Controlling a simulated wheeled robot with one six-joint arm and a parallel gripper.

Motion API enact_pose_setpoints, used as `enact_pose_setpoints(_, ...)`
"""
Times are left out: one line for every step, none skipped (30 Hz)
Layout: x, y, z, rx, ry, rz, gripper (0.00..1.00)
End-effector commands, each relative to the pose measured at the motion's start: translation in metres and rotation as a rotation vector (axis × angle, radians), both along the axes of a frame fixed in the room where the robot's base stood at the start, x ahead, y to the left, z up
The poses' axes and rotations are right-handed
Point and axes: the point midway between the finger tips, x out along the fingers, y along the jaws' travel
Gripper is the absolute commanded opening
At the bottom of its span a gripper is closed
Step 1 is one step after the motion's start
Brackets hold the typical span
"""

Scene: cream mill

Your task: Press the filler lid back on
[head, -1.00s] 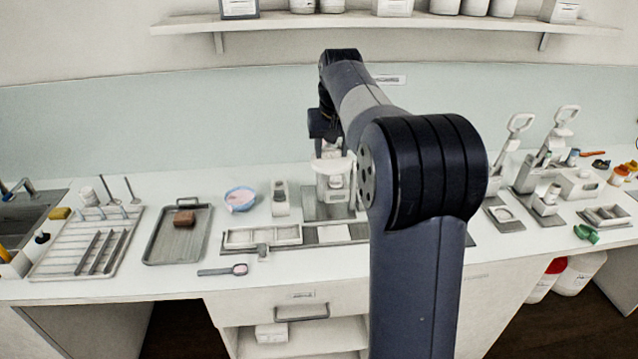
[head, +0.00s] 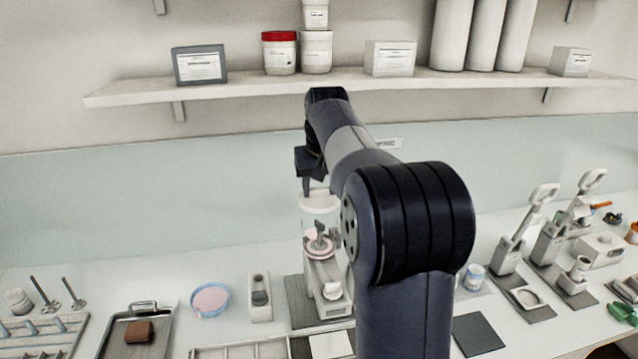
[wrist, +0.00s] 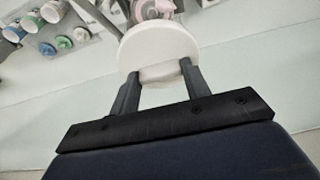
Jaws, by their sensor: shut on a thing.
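The filler lid (wrist: 158,46) is a round white disc. In the wrist view it sits between the fingertips of my gripper (wrist: 157,78), which is shut on it. In the head view the lid (head: 318,201) hangs below my gripper (head: 308,186), above the filler (head: 328,285). The filler is a pale machine with a pinkish round top (head: 319,246) and a grey fitting standing in it. A gap shows between the lid and the filler top. My arm hides part of the filler's right side.
A shelf (head: 250,93) with jars and boxes runs along the wall above. A blue-rimmed bowl (head: 210,300) and a small grey device (head: 260,297) stand left of the filler. Lever presses (head: 510,250) stand to the right.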

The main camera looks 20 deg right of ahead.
Motion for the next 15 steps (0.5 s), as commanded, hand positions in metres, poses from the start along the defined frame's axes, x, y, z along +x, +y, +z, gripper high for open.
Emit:
enact_pose_setpoints(0.000, 0.000, -0.003, 0.000, 0.000, 0.000, 0.23)
enact_pose_setpoints(0.000, 0.000, -0.004, 0.000, 0.000, 0.000, 0.23)
enact_pose_setpoints(0.000, 0.000, -0.006, 0.000, 0.000, 0.000, 0.23)
enact_pose_setpoints(0.000, 0.000, -0.008, 0.000, 0.000, 0.000, 0.23)
enact_pose_setpoints(0.000, 0.000, -0.010, 0.000, 0.000, 0.000, 0.23)
enact_pose_setpoints(0.000, 0.000, -0.013, 0.000, 0.000, 0.000, 0.23)
enact_pose_setpoints(0.000, 0.000, -0.015, 0.000, 0.000, 0.000, 0.23)
enact_pose_setpoints(0.000, 0.000, -0.018, 0.000, 0.000, 0.000, 0.23)
enact_pose_setpoints(0.000, 0.000, -0.021, 0.000, 0.000, 0.000, 0.23)
enact_pose_setpoints(0.000, 0.000, -0.024, 0.000, 0.000, 0.000, 0.23)
enact_pose_setpoints(0.000, 0.000, -0.027, 0.000, 0.000, 0.000, 0.23)
enact_pose_setpoints(0.000, 0.000, -0.030, 0.000, 0.000, 0.000, 0.23)
enact_pose_setpoints(0.000, 0.000, -0.032, 0.000, 0.000, 0.000, 0.23)
enact_pose_setpoints(0.000, 0.000, -0.035, 0.000, 0.000, 0.000, 0.23)
enact_pose_setpoints(0.000, 0.000, -0.037, 0.000, 0.000, 0.000, 0.23)
